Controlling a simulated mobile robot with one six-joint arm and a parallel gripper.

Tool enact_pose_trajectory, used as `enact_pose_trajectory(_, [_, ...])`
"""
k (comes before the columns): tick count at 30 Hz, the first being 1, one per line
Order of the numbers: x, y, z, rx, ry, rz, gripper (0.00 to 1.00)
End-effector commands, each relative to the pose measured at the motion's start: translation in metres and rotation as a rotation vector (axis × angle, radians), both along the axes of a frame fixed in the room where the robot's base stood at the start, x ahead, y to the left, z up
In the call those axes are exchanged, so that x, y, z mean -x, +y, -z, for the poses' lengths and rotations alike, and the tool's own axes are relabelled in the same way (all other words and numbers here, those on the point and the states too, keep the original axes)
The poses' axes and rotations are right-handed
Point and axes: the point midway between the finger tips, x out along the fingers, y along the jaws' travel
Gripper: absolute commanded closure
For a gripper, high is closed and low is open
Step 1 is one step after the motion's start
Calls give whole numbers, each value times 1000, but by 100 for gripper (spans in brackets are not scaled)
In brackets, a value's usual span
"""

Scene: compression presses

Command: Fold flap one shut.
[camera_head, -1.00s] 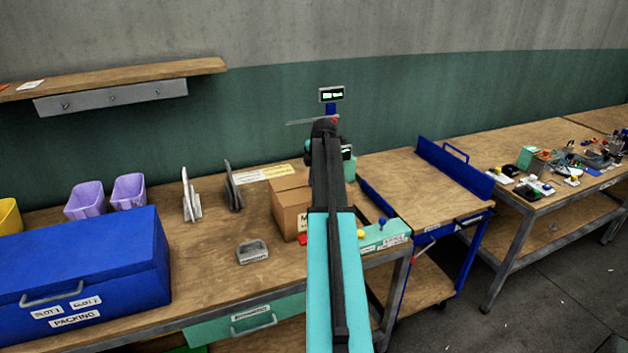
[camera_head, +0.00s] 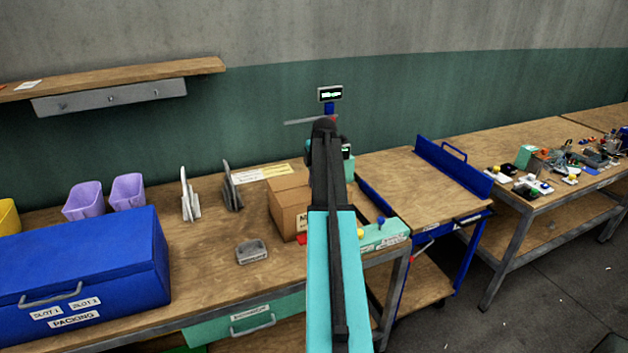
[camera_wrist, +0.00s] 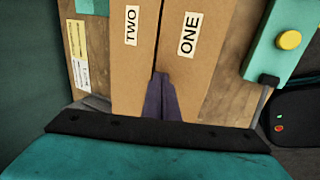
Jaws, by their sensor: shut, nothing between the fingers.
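The brown cardboard box (camera_head: 291,212) stands on the workbench, its right part hidden behind my arm in the head view. In the wrist view, flap one (camera_wrist: 194,50), labelled ONE, lies beside flap two (camera_wrist: 130,55), labelled TWO. A thin dark seam runs between them. Both look near flat from above, though I cannot tell whether flap one is fully down. My gripper (camera_wrist: 159,78) is shut and empty, its fingertips over the seam at flap one's inner edge. I cannot tell whether they touch the cardboard. The head view does not show the fingers.
A green control box with a yellow button (camera_wrist: 289,40) is right of flap one. On the bench are a grey tray (camera_head: 252,251), upright grey plates (camera_head: 232,188) and a blue packing case (camera_head: 85,262). A small display (camera_head: 330,94) stands behind the box.

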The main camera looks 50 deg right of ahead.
Motion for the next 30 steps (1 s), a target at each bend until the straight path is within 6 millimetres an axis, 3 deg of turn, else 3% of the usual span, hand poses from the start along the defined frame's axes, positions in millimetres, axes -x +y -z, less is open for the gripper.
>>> enact_pose_trajectory(8, [-1,1,-8,1,-1,-1,100])
enact_pose_trajectory(30, [-1,1,-82,2,-1,-3,100])
